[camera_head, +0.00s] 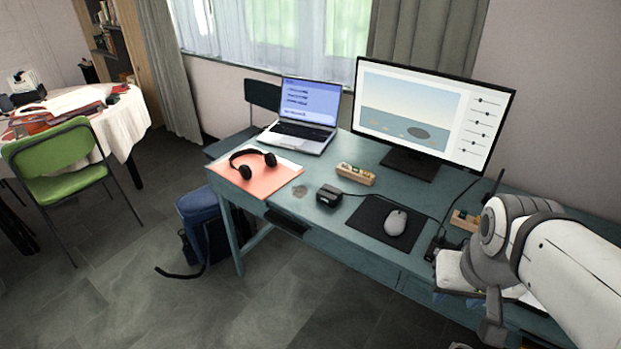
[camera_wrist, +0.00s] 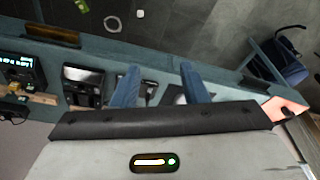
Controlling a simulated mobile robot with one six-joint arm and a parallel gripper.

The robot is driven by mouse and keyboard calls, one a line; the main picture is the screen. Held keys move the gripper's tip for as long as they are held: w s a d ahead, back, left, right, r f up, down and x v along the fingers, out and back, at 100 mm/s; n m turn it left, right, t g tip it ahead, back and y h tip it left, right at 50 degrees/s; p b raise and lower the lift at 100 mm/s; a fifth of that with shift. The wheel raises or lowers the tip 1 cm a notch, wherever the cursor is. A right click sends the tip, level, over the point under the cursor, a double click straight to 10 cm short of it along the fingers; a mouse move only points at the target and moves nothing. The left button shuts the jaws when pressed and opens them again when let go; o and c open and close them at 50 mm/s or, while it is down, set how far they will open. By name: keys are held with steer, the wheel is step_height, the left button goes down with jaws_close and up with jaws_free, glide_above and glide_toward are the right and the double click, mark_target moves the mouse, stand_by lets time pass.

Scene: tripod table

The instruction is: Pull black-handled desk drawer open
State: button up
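The teal desk (camera_head: 345,240) has a black drawer handle (camera_head: 287,222) on its front, below the top and left of the mouse pad. The drawer looks shut. My gripper shows in the wrist view as two blue fingers (camera_wrist: 161,85) spread apart, with no object clearly held between them. The fingers are over the desk (camera_wrist: 228,85), and I cannot tell their height. In the head view my arm comes in from the right, and the fingers are not clear. A dark brown handle (camera_wrist: 52,35) shows on the desk's front there.
On the desk are a laptop (camera_head: 304,112), a monitor (camera_head: 425,110), headphones (camera_head: 250,163), a mouse (camera_head: 396,222) on a black pad (camera_head: 375,222) and a small black device (camera_head: 329,195). A blue backpack (camera_head: 205,225) stands by the desk's left end.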

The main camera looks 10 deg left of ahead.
steer(key=w+a+f+n+t+h+b, duration=0.1)
steer(key=w+a+f+n+h+b, duration=0.2)
steer(key=w+a+f+b, duration=0.45)
steer(key=w+a+f+n+t+h+b, duration=0.1)
steer(key=w+a+f+n+h+b, duration=0.3)
steer(key=w, duration=0.6)
steer(key=w+a+f+n+t+h+b, duration=0.1)
steer(key=w+a+f+h+b, duration=0.15)
steer(key=w+f+b, duration=0.5)
steer(key=n+t+y+b, duration=0.3)
steer(key=n+t+b, duration=0.3)
steer(key=t+b, duration=0.6)
glide_toward(282, 228)
steer(key=shift+g, duration=0.5)
steer(key=x, duration=0.5)
steer(key=r+x, duration=0.1)
steer(key=x, duration=0.1)
steer(key=shift+w+d+r+b, duration=0.1)
steer(key=shift+w+d+b, duration=0.05)
steer(key=shift+w+b, duration=0.2)
steer(key=shift+c, duration=0.2)
jaws_close()
